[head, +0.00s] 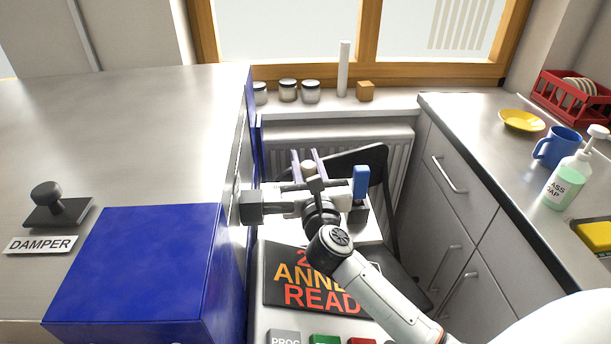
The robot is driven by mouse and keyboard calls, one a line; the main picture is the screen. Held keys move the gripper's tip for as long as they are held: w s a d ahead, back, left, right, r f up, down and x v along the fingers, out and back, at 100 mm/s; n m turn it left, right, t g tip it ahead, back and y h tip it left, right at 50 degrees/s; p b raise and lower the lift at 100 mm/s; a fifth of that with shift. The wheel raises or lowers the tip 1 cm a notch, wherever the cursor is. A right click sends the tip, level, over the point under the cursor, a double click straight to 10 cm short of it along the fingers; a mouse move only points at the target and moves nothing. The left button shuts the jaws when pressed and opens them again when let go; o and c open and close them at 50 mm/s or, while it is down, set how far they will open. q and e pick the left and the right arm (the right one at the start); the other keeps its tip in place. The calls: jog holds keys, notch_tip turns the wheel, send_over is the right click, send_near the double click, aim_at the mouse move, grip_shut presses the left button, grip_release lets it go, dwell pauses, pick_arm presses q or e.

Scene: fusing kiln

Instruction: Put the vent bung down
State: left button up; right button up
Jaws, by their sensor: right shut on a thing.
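My right gripper (308,165) reaches forward over the gap between the kiln and the right-hand counter, with its fingers pointing toward the window. It is shut on a small cream piece, which looks like the vent bung (309,169). The bung is held in the air between the two fingers, and its lower part is hidden by the gripper. My left gripper is not in view.
The steel kiln top (150,110) is broad and mostly clear, with a damper knob (47,197) and a blue box (140,270). A display (285,290) lies below my arm. A dark chair (375,160), radiator (400,145), sill jars (288,91) and soap bottle (568,182) stand around.

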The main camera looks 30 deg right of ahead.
aim_at(306, 173)
jog(key=shift+f+b, duration=0.3)
jog(key=shift+f, duration=1.2)
jog(key=shift+f, duration=0.2)
jog(key=o, duration=1.1)
jog(key=shift+r, duration=0.3)
jog(key=b+v, duration=0.1)
jog(key=v, duration=1.1)
jog(key=shift+f, duration=0.1)
